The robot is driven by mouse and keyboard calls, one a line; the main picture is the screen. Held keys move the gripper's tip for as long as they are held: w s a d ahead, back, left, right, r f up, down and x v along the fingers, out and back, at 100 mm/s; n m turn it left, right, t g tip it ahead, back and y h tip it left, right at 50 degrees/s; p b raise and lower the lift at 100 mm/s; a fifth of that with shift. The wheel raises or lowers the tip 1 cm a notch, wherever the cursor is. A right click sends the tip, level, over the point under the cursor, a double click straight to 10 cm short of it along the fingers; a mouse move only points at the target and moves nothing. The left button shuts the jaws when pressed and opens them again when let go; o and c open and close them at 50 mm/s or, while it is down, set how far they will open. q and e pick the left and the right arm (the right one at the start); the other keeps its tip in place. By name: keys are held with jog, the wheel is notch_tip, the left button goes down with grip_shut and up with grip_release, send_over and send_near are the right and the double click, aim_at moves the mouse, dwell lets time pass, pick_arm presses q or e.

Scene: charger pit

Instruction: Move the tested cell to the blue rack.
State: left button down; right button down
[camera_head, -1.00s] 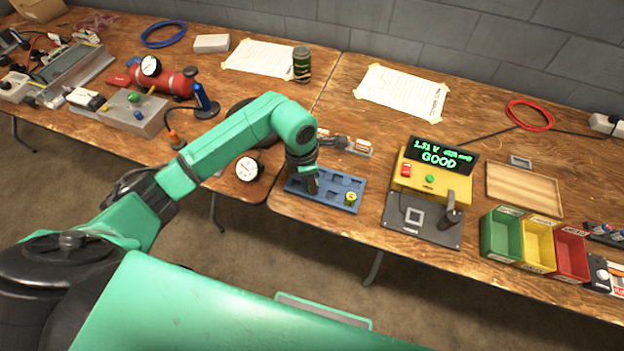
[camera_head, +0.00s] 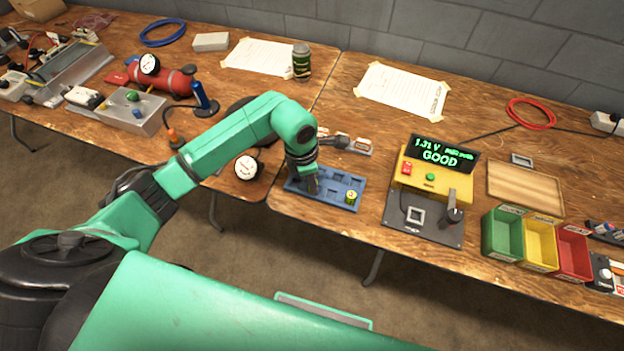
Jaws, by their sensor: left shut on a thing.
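The blue rack (camera_head: 338,203) lies on the near part of the table, with dark recesses in its top. A yellow-green cell (camera_head: 350,197) stands in its right front part. My left gripper (camera_head: 312,187) points down over the left part of the rack. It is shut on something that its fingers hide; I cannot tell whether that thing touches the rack. The yellow tester (camera_head: 433,182) stands right of the rack, and its screen reads 1.31 V and GOOD. My right gripper is out of view.
Green (camera_head: 500,232), yellow and red bins stand right of the tester, with a wooden tray (camera_head: 524,190) behind. Small boxed items (camera_head: 352,145) sit behind the rack. A gauge (camera_head: 247,168) lies left of it. Bare table lies between rack and tester.

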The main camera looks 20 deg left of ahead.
pick_arm(q)
jog(key=c, duration=0.6)
grip_release()
jog(key=shift+r+p, duration=2.25)
jog(key=shift+r, duration=1.25)
jog(key=shift+d, duration=0.1)
